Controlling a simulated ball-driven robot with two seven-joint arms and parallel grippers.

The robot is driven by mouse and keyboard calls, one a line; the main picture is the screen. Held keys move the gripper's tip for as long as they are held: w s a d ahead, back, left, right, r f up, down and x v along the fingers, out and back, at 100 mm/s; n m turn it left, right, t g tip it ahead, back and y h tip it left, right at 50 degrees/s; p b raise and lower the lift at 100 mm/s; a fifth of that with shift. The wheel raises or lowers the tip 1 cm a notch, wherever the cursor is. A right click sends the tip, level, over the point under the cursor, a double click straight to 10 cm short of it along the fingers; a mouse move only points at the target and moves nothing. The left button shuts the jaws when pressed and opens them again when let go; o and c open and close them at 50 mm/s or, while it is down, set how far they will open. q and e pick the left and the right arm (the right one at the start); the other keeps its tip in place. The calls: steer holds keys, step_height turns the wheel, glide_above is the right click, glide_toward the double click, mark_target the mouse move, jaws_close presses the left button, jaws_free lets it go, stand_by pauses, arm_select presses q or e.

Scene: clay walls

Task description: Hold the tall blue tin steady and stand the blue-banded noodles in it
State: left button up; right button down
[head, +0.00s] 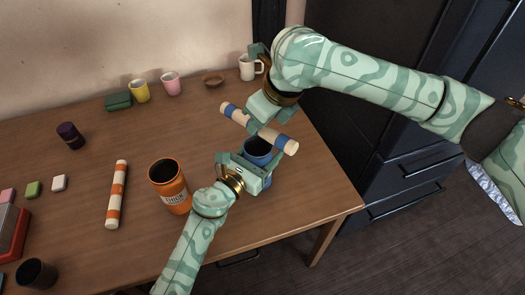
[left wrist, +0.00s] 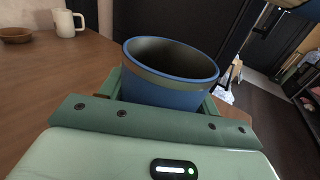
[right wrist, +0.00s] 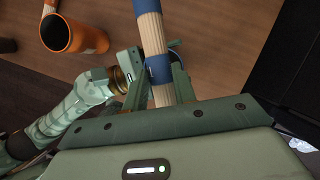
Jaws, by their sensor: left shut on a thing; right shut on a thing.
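The tall blue tin (head: 258,147) stands near the right part of the table, open mouth up. My left gripper (head: 249,166) is shut on it from the near side. In the left wrist view the tin (left wrist: 170,97) fills the space between the fingers, and its visible inside looks empty. My right gripper (head: 266,122) is shut on the blue-banded noodles (head: 287,144), a pale bundle with blue bands. The bundle lies slanted, closer to level than upright, above the tin and outside it. In the right wrist view the noodles (right wrist: 151,33) pass between the fingers; the tin is mostly hidden behind them.
An orange tin (head: 178,199) and orange-banded noodles (head: 117,195) are left of the blue tin. A white mug (head: 247,68), brown bowl (head: 213,79), pink cup (head: 171,84) and yellow cup (head: 140,91) stand at the back. The table's right edge is close to the blue tin.

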steer(key=shift+f, duration=1.3)
steer(key=c, duration=1.1)
jaws_free()
steer(key=shift+o, duration=0.2)
steer(key=shift+r, duration=0.15)
steer(key=v, duration=1.1)
steer(key=shift+s+d+r, duration=0.1)
steer(key=shift+s+r, duration=0.05)
steer(key=shift+r, duration=0.2)
